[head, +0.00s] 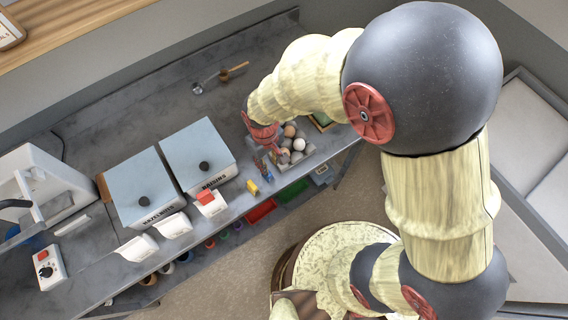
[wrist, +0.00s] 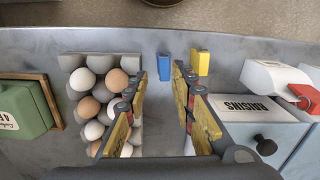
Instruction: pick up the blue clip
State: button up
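The blue clip (wrist: 164,66) lies on the grey counter near its front edge, in the upper middle of the wrist view. My gripper (wrist: 160,76) is open, with its two fingers apart and nothing seen between them. In the wrist view the blue clip appears just beyond the fingertips, between their lines. I cannot tell the height of the fingers above the counter. In the head view my gripper's end is small and partly hidden by the arm, and I cannot make out the blue clip clearly there.
A yellow clip (wrist: 201,62) lies close right of the blue one. An egg carton (wrist: 72,62) with several eggs stands close left. A raisins bin (wrist: 228,107) and a white scoop (wrist: 268,76) with a red clip (wrist: 305,97) are right; a green box (wrist: 22,108) is far left.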

jog(key=shift+a+f, duration=0.15)
jog(key=shift+f, duration=0.05)
jog(key=shift+a+f, duration=0.15)
jog(key=shift+f, duration=1.05)
jog(key=f, duration=0.5)
jog(key=shift+a+b, duration=0.2)
jog(key=shift+b, duration=0.15)
jog(key=shift+c, duration=1.2)
jog(key=c, duration=0.4)
jog(key=shift+r, duration=0.15)
